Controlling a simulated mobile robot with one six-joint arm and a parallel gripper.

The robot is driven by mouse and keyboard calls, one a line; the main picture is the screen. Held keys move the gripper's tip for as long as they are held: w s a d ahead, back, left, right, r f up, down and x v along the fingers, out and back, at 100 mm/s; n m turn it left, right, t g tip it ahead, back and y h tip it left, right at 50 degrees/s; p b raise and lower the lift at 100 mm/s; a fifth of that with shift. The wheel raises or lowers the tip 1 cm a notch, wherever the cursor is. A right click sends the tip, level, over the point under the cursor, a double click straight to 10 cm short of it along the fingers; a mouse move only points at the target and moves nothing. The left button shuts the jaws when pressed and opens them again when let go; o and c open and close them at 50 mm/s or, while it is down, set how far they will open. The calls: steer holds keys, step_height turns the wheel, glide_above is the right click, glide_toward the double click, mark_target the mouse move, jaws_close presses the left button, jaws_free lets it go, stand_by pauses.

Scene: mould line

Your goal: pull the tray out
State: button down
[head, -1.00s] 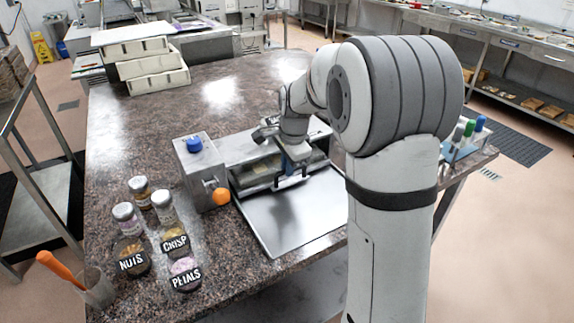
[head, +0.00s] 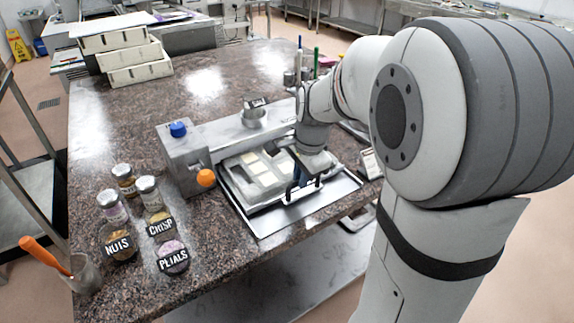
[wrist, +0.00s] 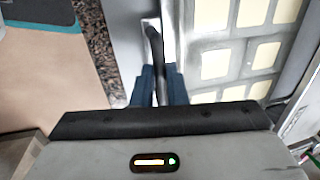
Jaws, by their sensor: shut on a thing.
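The tray (head: 240,178) is a grey mould frame with pale cream squares. In the head view it lies out on the flat metal plate (head: 262,222) in front of the machine (head: 187,158). In the wrist view the tray (wrist: 214,88) is at the right, with several cream squares showing. A dark bar handle (wrist: 155,45) runs along its near edge. My gripper (wrist: 158,84) has blue fingers, one on each side of the handle, and is shut on it. In the head view my gripper (head: 304,186) is at the tray's front edge, and my arm hides part of the tray's right side.
The machine has a blue button (head: 178,129) and an orange knob (head: 206,178). Jars labelled nuts (head: 118,246), crisp (head: 161,226) and petals (head: 173,256) stand to the left. White boxes (head: 135,65) are stacked at the back left. The counter's middle is clear.

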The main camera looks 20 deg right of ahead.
steer(key=s, duration=0.2)
steer(key=s+d, duration=0.1)
steer(key=s, duration=0.2)
steer(key=shift+s+d, duration=0.3)
steer(key=shift+d, duration=0.1)
steer(key=c, duration=1.5)
jaws_free()
steer(key=shift+s, duration=0.15)
steer(key=shift+c, duration=0.2)
steer(key=shift+o, duration=0.4)
steer(key=shift+r, duration=0.15)
step_height(320, 180, up, 7)
steer(key=s, duration=0.1)
steer(key=shift+s+d+r, duration=0.2)
steer(key=shift+d, duration=0.05)
